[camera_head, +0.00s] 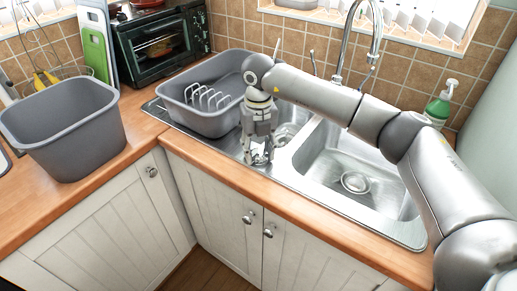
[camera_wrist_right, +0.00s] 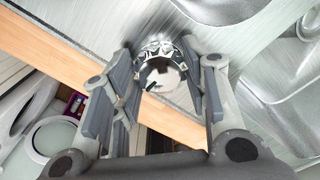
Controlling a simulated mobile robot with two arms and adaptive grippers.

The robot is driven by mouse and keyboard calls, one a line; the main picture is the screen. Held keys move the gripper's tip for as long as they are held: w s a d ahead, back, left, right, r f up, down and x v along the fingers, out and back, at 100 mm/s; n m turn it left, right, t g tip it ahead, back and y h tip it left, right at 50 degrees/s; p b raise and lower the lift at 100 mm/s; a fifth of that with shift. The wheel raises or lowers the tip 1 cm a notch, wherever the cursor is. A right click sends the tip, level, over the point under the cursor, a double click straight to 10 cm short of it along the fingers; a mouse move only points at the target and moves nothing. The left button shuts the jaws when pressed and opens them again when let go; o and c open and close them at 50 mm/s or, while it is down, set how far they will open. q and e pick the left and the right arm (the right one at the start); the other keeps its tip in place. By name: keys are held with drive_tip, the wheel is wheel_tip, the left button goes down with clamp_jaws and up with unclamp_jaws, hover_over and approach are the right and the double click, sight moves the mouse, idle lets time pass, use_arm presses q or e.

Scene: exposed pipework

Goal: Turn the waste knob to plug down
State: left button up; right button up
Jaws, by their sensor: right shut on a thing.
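My right gripper (camera_head: 257,150) points down at the front left part of the steel sink (camera_head: 300,166). The waste knob (camera_wrist_right: 160,72) is a round metal knob with a notched rim, between the gripper's two fingers in the right wrist view. The gripper (camera_wrist_right: 166,85) is shut on the knob. In the head view the fingers mostly hide the knob. Whether the plug is up or down cannot be told. My left gripper is not in view.
A grey dish rack tub (camera_head: 215,119) stands on the drainer left of the gripper. The tap (camera_head: 343,60) rises behind the sink. A grey bin (camera_head: 70,140) stands on the left worktop. A soap bottle (camera_head: 438,108) stands behind my right arm.

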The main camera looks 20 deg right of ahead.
sight(258, 152)
drive_tip(key=o, duration=1)
drive_tip(key=shift+r, duration=0.1)
wheel_tip(258, 152, up, 12)
drive_tip(key=shift+f, duration=0.1)
